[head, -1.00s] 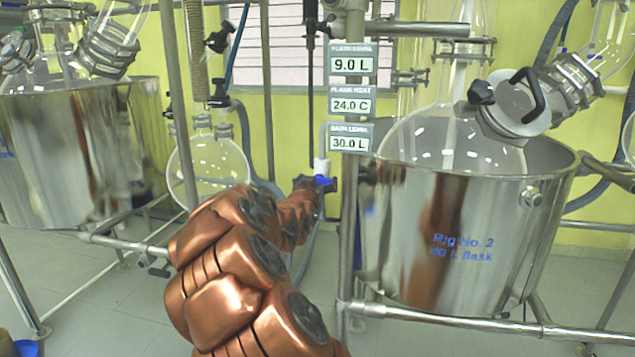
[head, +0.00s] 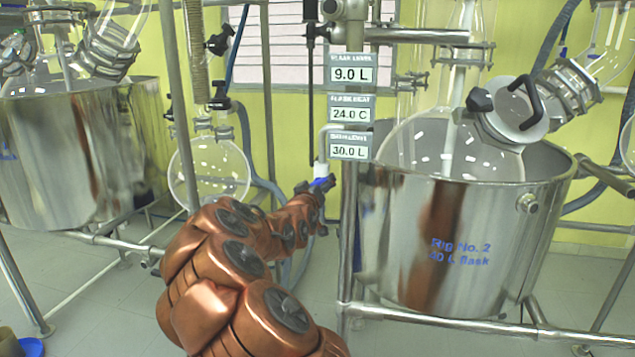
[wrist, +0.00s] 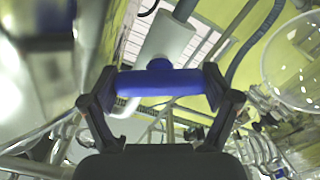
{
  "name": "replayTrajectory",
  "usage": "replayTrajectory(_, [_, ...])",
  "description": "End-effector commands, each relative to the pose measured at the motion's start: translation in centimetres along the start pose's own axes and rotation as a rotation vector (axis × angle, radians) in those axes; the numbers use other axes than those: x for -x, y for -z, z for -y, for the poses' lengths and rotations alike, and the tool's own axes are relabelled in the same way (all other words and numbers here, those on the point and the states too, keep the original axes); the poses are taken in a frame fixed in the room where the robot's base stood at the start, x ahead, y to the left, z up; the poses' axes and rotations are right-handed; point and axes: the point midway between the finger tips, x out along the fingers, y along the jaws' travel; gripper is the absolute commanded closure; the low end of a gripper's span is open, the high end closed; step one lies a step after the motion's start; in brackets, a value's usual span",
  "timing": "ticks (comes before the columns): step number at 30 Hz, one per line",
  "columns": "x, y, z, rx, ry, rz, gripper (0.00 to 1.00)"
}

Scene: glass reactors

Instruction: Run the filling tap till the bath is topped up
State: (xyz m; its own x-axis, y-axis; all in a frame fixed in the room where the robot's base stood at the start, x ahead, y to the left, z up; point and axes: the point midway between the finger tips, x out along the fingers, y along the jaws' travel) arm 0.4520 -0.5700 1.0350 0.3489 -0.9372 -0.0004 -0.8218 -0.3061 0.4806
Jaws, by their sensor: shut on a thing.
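The filling tap is a white body with a blue handle; its blue handle (wrist: 160,82) lies crosswise between my fingers in the wrist view. My gripper (wrist: 162,90) is shut on this handle, one black finger at each end. In the head view my gripper (head: 322,187) is at the tap (head: 321,171), left of the steel post, and partly hides it. The steel bath (head: 400,235) marked "Rig No. 2" stands just right of the post, with a glass flask (head: 420,140) in it. The bath level label (head: 349,151) reads 30.0 L. The water surface cannot be made out.
The flask level label (head: 352,74) reads 9.0 L and the flask heat label (head: 350,114) 24.0 C. A second steel bath (head: 60,150) stands at the left. A round glass flask (head: 208,172) hangs behind my arm. Frame pipes (head: 440,318) run low in front.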

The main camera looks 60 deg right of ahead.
Motion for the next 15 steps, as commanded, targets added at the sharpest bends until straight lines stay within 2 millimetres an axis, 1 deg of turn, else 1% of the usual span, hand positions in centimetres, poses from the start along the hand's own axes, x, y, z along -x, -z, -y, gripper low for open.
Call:
replayTrajectory(6, [0.00,0.10,0.04,0.198,0.000,-0.004,0.48])
replayTrajectory(15, [-0.02,0.09,0.13,0.399,0.000,-0.005,0.48])
